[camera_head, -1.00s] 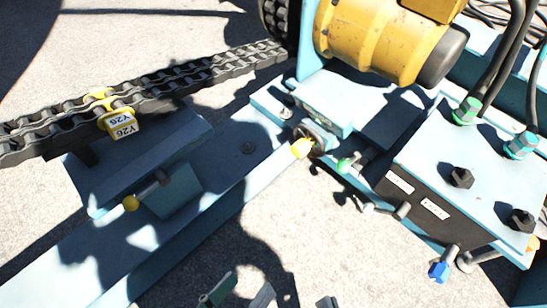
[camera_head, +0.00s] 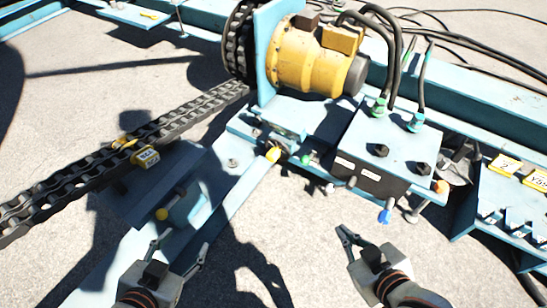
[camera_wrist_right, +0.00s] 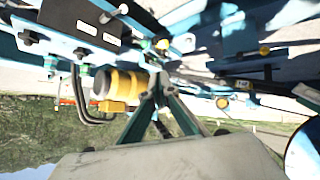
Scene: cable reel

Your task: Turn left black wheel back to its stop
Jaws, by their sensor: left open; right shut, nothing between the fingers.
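Two black knob-like wheels stand on the light-blue top of the valve box (camera_head: 372,180). The left black wheel (camera_head: 381,150) is nearer the motor, and the right one (camera_head: 423,168) is nearer the box's right end. The wheel's turn position cannot be read. My left gripper (camera_head: 182,246) is open and empty at the lower left, beside the blue beam. My right gripper (camera_head: 343,235) is shut and empty, below and in front of the box, apart from both wheels. Its closed fingertips (camera_wrist_right: 157,84) also show in the right wrist view.
A yellow motor (camera_head: 300,65) with black hoses stands behind the box. A blue-tipped lever (camera_head: 384,216) and a yellow-tipped lever (camera_head: 273,155) stick out. A chain (camera_head: 100,170) runs at left. Bare concrete lies between my grippers.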

